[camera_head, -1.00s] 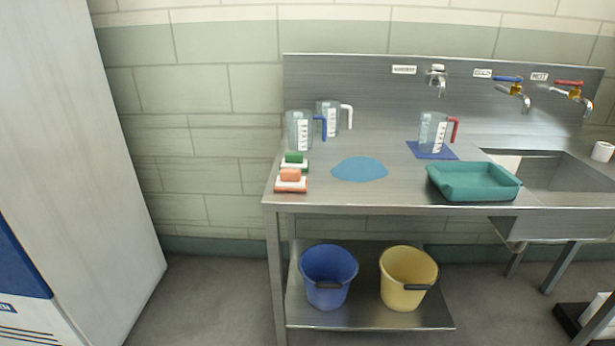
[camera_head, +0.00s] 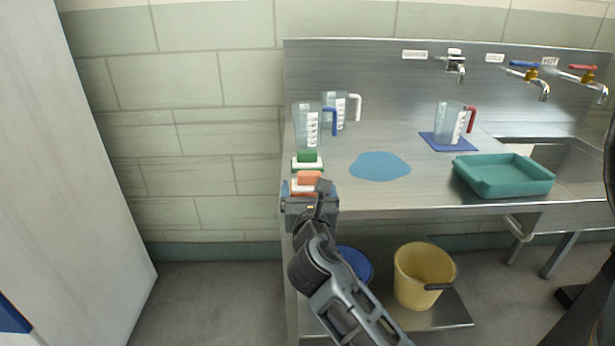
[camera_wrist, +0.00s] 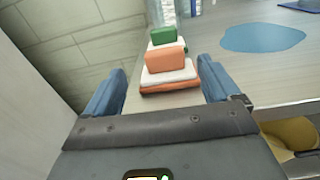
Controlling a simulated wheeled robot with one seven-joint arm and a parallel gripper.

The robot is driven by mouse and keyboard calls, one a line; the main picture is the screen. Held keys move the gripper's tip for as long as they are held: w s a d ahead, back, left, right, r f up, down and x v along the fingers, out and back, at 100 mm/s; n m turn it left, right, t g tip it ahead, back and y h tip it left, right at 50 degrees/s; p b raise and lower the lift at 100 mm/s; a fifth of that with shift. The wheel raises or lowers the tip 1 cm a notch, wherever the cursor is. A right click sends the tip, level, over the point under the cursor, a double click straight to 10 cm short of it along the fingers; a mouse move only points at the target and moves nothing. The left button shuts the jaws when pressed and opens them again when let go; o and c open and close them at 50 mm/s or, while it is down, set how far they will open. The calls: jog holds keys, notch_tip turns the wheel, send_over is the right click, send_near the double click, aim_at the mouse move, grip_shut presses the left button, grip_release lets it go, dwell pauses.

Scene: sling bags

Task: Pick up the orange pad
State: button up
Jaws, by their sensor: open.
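The orange pad (camera_head: 309,177) is a small block at the front left of the steel counter. In the wrist view the orange pad (camera_wrist: 166,60) sits on a white slab (camera_wrist: 170,76) with an orange layer below it. My gripper (camera_head: 307,196) is in front of this stack in the head view and hides part of it. In the wrist view my gripper (camera_wrist: 162,84) is open, with one blue finger on each side of the stack and nothing held. A green pad (camera_head: 307,155) on a white base lies just behind the orange one.
Clear jugs (camera_head: 307,126) stand behind the pads. A flat blue patch (camera_head: 380,166) lies to the right, then a teal tray (camera_head: 503,190) and another jug on a blue mat (camera_head: 436,140). A yellow bucket (camera_head: 420,270) and a blue bucket (camera_head: 357,262) stand on the lower shelf.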

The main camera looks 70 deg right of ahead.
aim_at(309, 175)
jog(key=x, duration=0.3)
jog(key=shift+s+d+r, duration=0.1)
jog(key=shift+s+r, duration=0.05)
jog(key=shift+r, duration=0.05)
jog(key=x, duration=0.5)
jog(key=shift+d+p, duration=0.35)
jog(key=shift+f, duration=0.1)
jog(key=c, duration=1.1)
